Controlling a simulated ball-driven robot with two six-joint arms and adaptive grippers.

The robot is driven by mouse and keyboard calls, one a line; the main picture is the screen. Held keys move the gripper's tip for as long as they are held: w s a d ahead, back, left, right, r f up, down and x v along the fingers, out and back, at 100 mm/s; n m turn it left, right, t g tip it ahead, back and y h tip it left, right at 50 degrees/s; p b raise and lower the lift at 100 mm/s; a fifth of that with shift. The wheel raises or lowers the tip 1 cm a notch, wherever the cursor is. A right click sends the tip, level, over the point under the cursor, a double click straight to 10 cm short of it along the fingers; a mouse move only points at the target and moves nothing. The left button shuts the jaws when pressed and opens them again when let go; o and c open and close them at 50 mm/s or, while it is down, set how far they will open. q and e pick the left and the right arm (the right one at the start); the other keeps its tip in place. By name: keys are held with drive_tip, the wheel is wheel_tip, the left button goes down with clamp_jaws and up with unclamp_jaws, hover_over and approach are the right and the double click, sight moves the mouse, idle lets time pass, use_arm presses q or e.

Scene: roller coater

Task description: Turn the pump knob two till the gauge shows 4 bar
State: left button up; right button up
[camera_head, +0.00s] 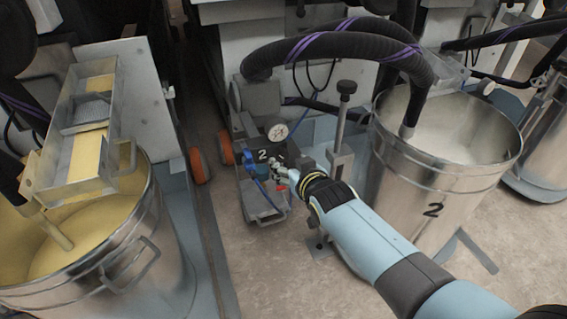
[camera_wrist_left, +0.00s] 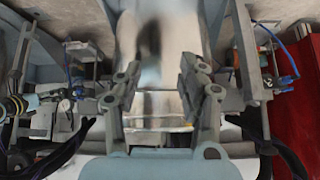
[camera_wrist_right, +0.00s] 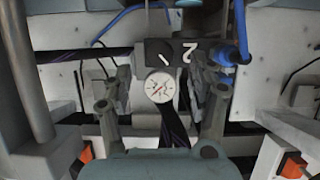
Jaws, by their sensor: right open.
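Pump two is a small grey unit marked 2 (camera_head: 263,155) between the machines. Its round white gauge (camera_head: 277,132) sits on top; the gauge also shows between the fingers in the right wrist view (camera_wrist_right: 160,87), its reading too small to tell. A black knob-like part with a white line (camera_wrist_right: 164,50) is beside the 2 in that view. My right gripper (camera_head: 284,176) is at the front of the pump; its fingers (camera_wrist_right: 163,78) are apart, with nothing held. Contact with the knob cannot be told. My left gripper (camera_wrist_left: 160,74) is open and empty in the left wrist view.
A drum of yellow liquid (camera_head: 140,262) stands at the left. A black-topped post (camera_head: 346,88) rises beside the pump. Bare floor (camera_head: 250,270) lies in front.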

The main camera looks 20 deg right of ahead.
sight(283, 158)
drive_tip(key=b+x, duration=0.1)
drive_tip(key=x, duration=0.2)
drive_tip(key=shift+s+f+b, duration=0.1)
drive_tip(key=shift+f+b, duration=0.1)
drive_tip(key=shift+b, duration=0.1)
drive_tip(key=shift+b+x, duration=0.5)
drive_tip(key=shift+x, duration=0.45)
use_arm(q)
drive_tip(key=t, duration=0.1)
drive_tip(key=s+f+t, duration=0.1)
drive_tip(key=f+t, duration=0.1)
drive_tip(key=shift+s+d+f+t, duration=0.2)
drive_tip(key=shift+s+d+t, duration=0.1)
drive_tip(key=shift+t, duration=0.1)
use_arm(e)
drive_tip(key=shift+w+r, duration=0.1)
drive_tip(key=shift+w, duration=0.2)
drive_tip(key=c, duration=1.1)
drive_tip(key=shift+n+b, duration=0.3)
drive_tip(key=shift+b, duration=0.8)
drive_tip(key=shift+c, duration=0.2)
use_arm(q)
drive_tip(key=w+d+r+m+t+h, duration=0.1)
drive_tip(key=w+r+t, duration=0.4)
drive_tip(key=w+r, duration=0.3)
drive_tip(key=shift+r+t, duration=0.4)
drive_tip(key=shift+r, duration=0.45)
use_arm(e)
drive_tip(key=o, duration=1.1)
drive_tip(key=shift+o, duration=0.2)
